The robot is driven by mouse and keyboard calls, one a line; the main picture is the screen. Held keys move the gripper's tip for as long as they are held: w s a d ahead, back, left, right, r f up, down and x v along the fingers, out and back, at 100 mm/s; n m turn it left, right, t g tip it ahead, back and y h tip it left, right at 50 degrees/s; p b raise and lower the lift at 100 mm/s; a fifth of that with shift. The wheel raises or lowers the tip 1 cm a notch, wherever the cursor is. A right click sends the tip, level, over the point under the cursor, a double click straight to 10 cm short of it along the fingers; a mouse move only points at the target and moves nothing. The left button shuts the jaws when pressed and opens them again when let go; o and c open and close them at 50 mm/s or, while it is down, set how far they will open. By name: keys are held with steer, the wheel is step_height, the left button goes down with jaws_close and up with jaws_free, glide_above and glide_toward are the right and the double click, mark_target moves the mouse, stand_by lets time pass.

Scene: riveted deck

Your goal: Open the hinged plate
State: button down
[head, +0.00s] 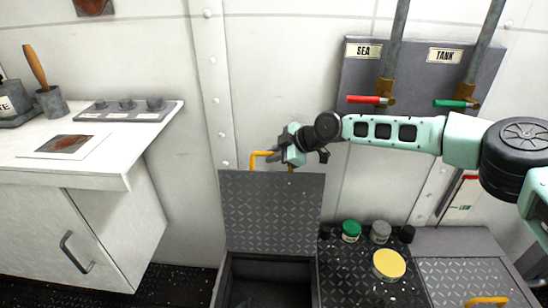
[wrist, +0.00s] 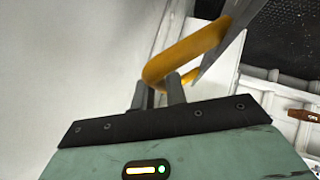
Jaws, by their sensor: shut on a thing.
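The hinged plate (head: 272,212) is a dark grey diamond-tread panel standing raised, near upright, over a dark open recess (head: 268,278) in the deck. Its yellow handle (head: 264,155) is at the plate's top edge. My gripper (head: 283,153) is at that handle, its fingers partly hidden in the head view. In the wrist view, my gripper (wrist: 160,92) has its two grey fingers closed around the yellow handle (wrist: 190,50). The plate's edge shows in the wrist view (wrist: 222,45) beyond the handle.
A second tread plate (head: 465,278) with a yellow handle (head: 487,301) lies at right. Between them stand jars with green (head: 350,228), grey (head: 381,229) and yellow (head: 389,263) lids. A white counter (head: 80,150) is at left. Pipes with red (head: 365,99) and green (head: 450,103) levers are behind my arm.

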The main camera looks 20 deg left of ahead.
steer(key=c, duration=1.7)
jaws_free()
steer(key=shift+d+r, duration=0.1)
steer(key=shift+r, duration=0.1)
steer(key=s+d, duration=0.1)
steer(key=d, duration=0.3)
steer(key=d+r, duration=0.1)
steer(key=d, duration=0.4)
steer(key=s+d, duration=0.1)
steer(key=d, duration=0.4)
steer(key=shift+s+r, duration=0.25)
steer(key=shift+s, duration=0.1)
steer(key=shift+a, duration=0.1)
